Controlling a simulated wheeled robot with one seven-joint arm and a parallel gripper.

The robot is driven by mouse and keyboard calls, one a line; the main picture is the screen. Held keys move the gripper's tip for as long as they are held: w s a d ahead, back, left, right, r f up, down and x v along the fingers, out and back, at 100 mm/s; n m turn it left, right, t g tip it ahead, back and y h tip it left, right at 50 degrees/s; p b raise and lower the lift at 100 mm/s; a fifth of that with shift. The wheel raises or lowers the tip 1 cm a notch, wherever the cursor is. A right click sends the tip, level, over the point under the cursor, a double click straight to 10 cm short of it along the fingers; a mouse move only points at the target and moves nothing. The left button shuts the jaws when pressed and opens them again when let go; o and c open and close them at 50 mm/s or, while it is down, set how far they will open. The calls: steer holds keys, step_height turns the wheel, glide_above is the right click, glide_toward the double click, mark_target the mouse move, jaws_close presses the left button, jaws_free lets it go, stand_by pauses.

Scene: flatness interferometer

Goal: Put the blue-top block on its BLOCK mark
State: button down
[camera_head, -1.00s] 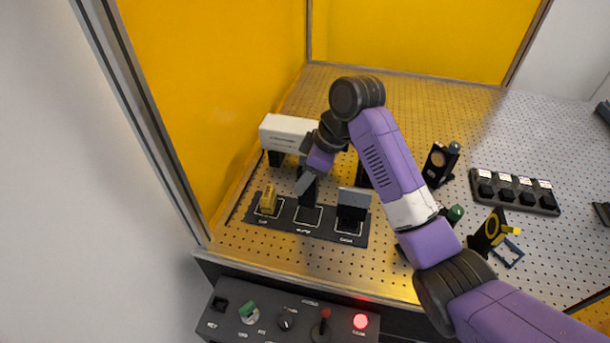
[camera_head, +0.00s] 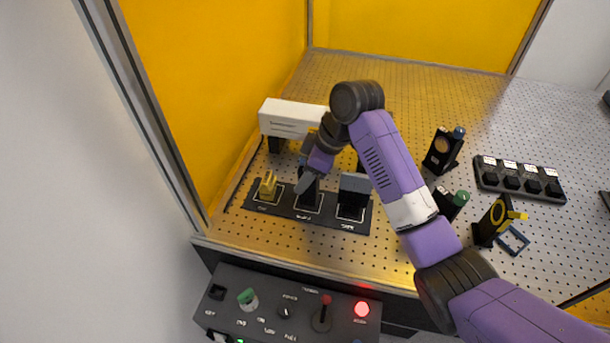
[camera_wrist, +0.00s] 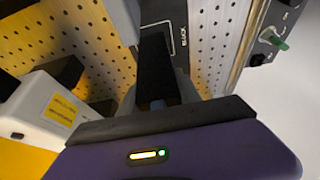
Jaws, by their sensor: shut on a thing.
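My gripper (camera_head: 309,178) points down over the black mat (camera_head: 281,206) and is shut on a dark block (camera_head: 306,196). In the wrist view the dark block (camera_wrist: 155,68) hangs between the fingers, with a small bluish patch (camera_wrist: 157,104) at its near end. The BLOCK mark is the white-outlined middle square (camera_head: 297,208) on the mat. Its BLOCK lettering (camera_wrist: 183,36) shows beside the block in the wrist view. The block overlaps this outline; I cannot tell whether it touches the mat. The fingertips are partly hidden.
A yellow piece (camera_head: 268,187) stands on the mat's left mark, and a grey-fronted black piece (camera_head: 352,195) stands close on the right mark. A white instrument (camera_head: 292,118) is behind. Black mounts (camera_head: 443,151) stand to the right. A control panel (camera_head: 285,310) is in front.

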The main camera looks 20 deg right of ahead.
mark_target(305, 157)
steer(key=shift+f, duration=0.35)
stand_by(0.6)
steer(key=c, duration=0.8)
jaws_free()
steer(key=shift+o, duration=0.2)
steer(key=shift+r, duration=0.1)
steer(key=shift+r+p, duration=1.3)
steer(key=shift+r, duration=2.1)
